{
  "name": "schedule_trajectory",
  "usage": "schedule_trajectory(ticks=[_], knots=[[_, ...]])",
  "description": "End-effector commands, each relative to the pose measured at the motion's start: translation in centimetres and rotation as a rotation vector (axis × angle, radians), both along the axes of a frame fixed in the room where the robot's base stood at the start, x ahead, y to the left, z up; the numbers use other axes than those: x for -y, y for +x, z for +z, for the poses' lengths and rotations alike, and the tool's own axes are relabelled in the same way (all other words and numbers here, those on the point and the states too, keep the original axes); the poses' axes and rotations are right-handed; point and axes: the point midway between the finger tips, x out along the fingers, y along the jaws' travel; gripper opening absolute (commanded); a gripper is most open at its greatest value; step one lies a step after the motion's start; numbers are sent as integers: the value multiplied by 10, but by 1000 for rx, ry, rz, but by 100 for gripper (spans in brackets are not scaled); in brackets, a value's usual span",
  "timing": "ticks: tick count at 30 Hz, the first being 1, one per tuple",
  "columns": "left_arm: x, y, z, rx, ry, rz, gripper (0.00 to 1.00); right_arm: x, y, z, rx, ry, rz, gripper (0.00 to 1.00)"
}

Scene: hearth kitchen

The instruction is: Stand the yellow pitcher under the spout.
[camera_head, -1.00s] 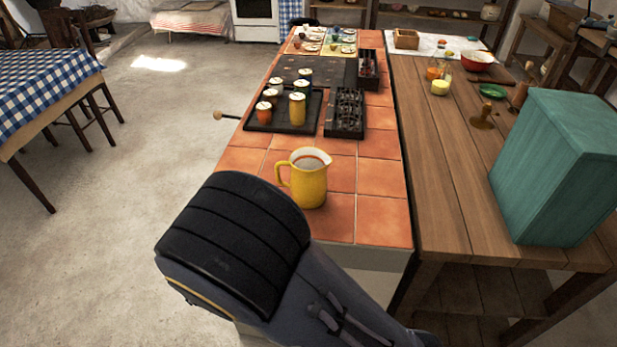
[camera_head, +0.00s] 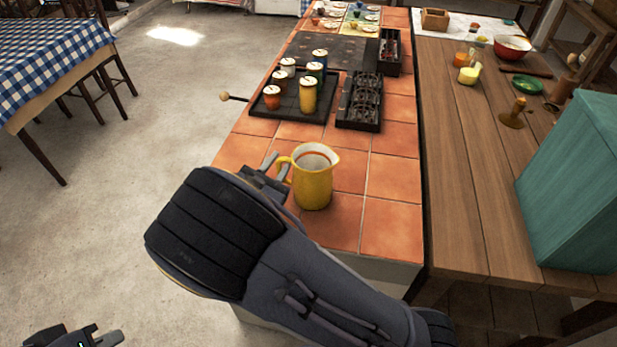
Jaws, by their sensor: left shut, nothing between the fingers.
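The yellow pitcher (camera_head: 315,187) stands upright on the orange tiled counter (camera_head: 390,222), near its front end. Its mouth is open at the top, its handle faces left and its pouring lip faces right. My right gripper (camera_head: 275,168) is at the handle side of the pitcher, partly hidden behind my own forearm. I cannot tell whether its fingers are around the handle or only beside it. My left gripper (camera_head: 104,338) shows only partly at the bottom left edge, shut and empty, far from the pitcher. I see no spout for the pitcher to stand under.
Behind the pitcher, a dark tray (camera_head: 262,111) holds several lidded jars, beside a black slotted rack (camera_head: 361,103). A round-knobbed rod (camera_head: 225,96) juts out left of the counter. A teal box (camera_head: 575,185) stands on the wooden table (camera_head: 455,180). Tiles right of the pitcher are clear.

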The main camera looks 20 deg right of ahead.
Motion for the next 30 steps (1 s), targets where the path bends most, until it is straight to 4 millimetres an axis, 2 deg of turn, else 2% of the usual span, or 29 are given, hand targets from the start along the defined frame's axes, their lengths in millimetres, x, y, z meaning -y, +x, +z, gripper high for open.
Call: schedule_trajectory(ticks=[5, 12, 14, 18, 30], knots=[[0, 0, 1, 0, 0, 0, 0, 14, 14, 0, 1, 1, -1, 25], [0, 0, 1, 0, 0, 0, 0, 15, 15, 0, 0, 0, 0, 25], [0, 0, 1, 0, 0, 0, 0, 15, 15, 0, 0, 0, 0, 19], [0, 0, 1, 0, 0, 0, 0, 15, 15, 0, 0, 0, 0, 1], [0, 0, 1, 0, 0, 0, 0, 15, 15, 1, 1, -1, 1, 0]])
